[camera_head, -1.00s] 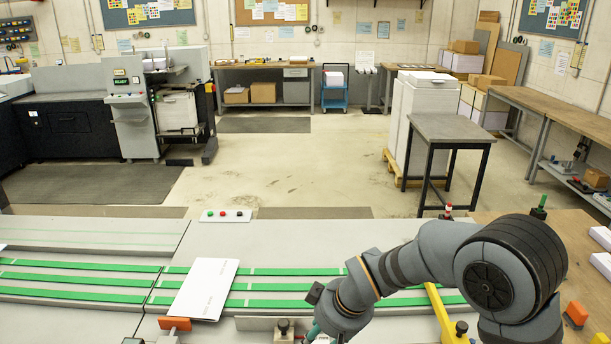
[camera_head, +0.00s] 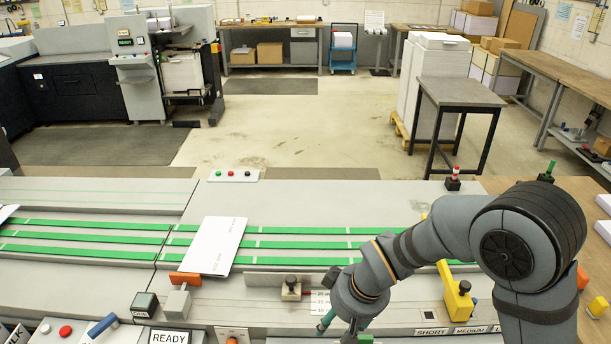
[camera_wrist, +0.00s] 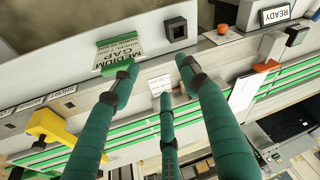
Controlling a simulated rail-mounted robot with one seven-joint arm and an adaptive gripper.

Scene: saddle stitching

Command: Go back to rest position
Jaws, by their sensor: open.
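My gripper (camera_wrist: 160,80) has three teal fingers, spread apart with nothing between them. In the head view my gripper (camera_head: 338,328) hangs low over the front of the grey machine, fingers pointing down and partly cut off by the lower edge. In the wrist view a "MEDIUM GAP" card (camera_wrist: 120,56) with a green edge lies by the left fingertip, which overlaps its border; I cannot tell whether they touch. A white folded booklet (camera_head: 215,246) lies across the green belts, left of my gripper, and also shows in the wrist view (camera_wrist: 243,92).
An orange block (camera_head: 184,279), a black-knobbed stop (camera_head: 291,288) and a yellow bracket (camera_head: 458,292) stand along the belts (camera_head: 310,231). A READY sign (camera_head: 170,337) and a row of labels (camera_head: 431,331) are at the front.

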